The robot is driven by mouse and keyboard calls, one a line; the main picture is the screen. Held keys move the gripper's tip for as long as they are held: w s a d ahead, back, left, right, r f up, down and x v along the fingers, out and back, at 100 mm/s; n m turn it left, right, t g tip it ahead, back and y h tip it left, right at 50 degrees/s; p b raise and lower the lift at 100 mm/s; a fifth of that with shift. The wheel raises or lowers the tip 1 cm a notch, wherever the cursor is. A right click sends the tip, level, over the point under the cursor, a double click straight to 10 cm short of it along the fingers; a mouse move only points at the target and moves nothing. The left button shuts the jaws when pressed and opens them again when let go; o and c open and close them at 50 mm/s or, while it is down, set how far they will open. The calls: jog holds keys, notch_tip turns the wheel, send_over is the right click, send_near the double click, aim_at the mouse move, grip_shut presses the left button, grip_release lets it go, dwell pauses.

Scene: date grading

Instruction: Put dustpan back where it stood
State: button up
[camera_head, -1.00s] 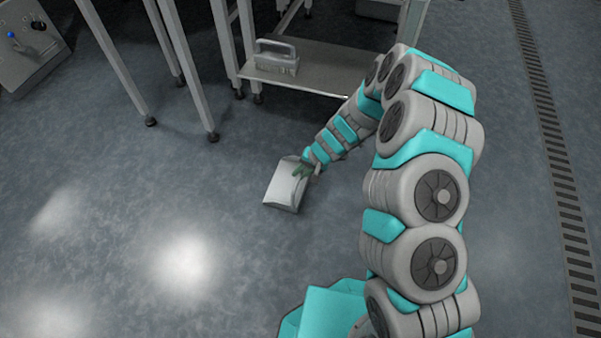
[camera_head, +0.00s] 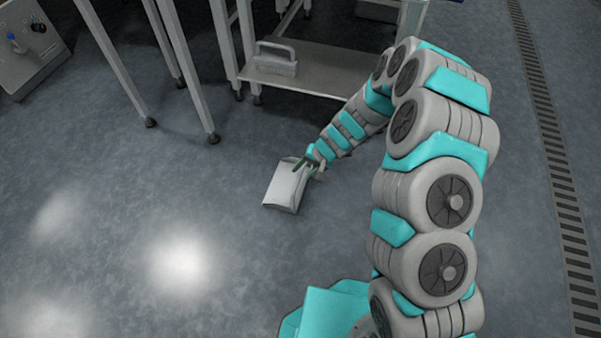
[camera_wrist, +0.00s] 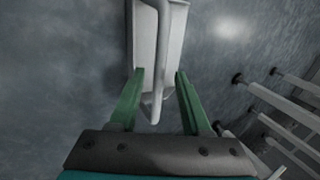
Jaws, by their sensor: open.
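The dustpan (camera_head: 285,187), a pale grey pan, lies on the floor in front of the shelf unit in the head view. In the wrist view the dustpan (camera_wrist: 173,42) is at the top middle, with its bar handle running down toward me. My gripper (camera_wrist: 158,75) is open, with one green finger on each side of the handle's lower end. I cannot tell whether either finger touches it. In the head view my gripper (camera_head: 307,166) is at the dustpan's far right end, partly hiding the handle.
A low shelf (camera_head: 320,78) on a metal frame stands behind, with a grey handled block (camera_head: 275,62) on it. Table legs (camera_head: 190,75) stand at the upper left, and a control box (camera_head: 30,50) beyond. A floor drain (camera_head: 553,150) runs along the right. The floor at left is clear.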

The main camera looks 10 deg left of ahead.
jog(key=p+v, duration=0.1)
jog(key=v, duration=0.8)
jog(key=shift+r, duration=0.15)
jog(key=s+d+r+n+g, duration=0.1)
jog(key=s+d+r, duration=0.2)
jog(key=s+r, duration=0.45)
jog(key=s+d+r+n, duration=0.1)
jog(key=s+d+r, duration=0.3)
jog(key=r, duration=0.6)
jog(key=s+d+r+h, duration=0.2)
jog(key=s+d+r, duration=0.2)
jog(key=s+d, duration=0.4)
jog(key=s+d+r+m+g+h, duration=0.1)
jog(key=s+d+r+h, duration=0.2)
jog(key=s, duration=1)
jog(key=d+r, duration=0.2)
jog(key=d, duration=0.3)
jog(key=shift+s, duration=0.1)
